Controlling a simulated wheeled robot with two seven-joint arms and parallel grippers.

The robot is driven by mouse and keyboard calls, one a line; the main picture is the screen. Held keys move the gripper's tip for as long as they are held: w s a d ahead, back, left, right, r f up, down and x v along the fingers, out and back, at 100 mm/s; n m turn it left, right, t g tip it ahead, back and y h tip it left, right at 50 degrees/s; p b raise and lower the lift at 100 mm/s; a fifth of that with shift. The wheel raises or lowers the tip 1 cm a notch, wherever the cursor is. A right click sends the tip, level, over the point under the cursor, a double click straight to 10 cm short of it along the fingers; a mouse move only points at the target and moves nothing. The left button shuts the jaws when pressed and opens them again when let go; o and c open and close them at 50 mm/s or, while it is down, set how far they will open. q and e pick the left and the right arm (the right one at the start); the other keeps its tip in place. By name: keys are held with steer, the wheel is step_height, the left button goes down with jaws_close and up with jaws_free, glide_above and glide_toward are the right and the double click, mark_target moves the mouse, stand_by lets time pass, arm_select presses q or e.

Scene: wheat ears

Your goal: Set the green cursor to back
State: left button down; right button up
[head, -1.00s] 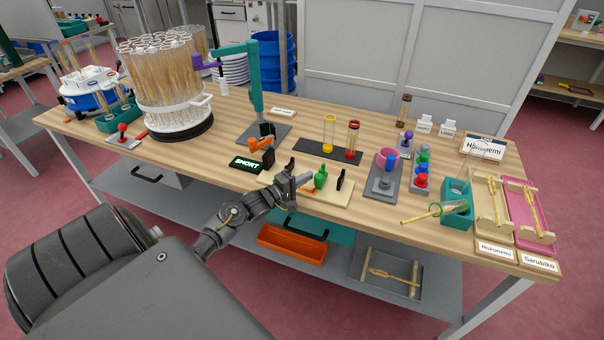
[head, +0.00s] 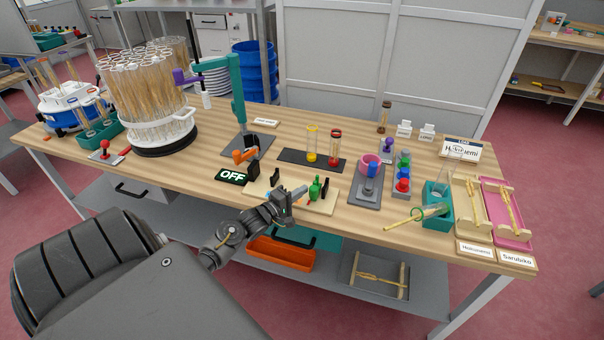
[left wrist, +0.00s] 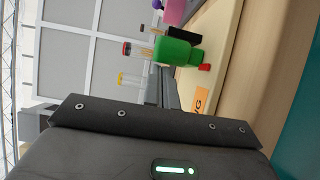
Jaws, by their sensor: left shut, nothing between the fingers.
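The green cursor (head: 315,187) stands upright on a beige board (head: 262,190), close to the board's right-hand black block (head: 325,189). Another black block (head: 275,180) stands toward the left end. My left gripper (head: 300,192) is shut and empty, just left of the cursor with its tips toward it. In the left wrist view the green cursor (left wrist: 178,52) with its red tip sits just beyond the shut fingers (left wrist: 168,88); I cannot tell whether they touch. A black display (head: 232,175) behind the board reads OFF. My right gripper is not in view.
A teal stand (head: 238,95) with an orange piece (head: 244,155) rises behind the board. A dark tray with tubes (head: 300,158) lies behind it. A grey holder (head: 366,190) with a pink ring is to the right. Bare table lies in front of that holder.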

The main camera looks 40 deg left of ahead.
arm_select(q)
steer(key=s+a+b, duration=0.1)
steer(key=s, duration=0.9)
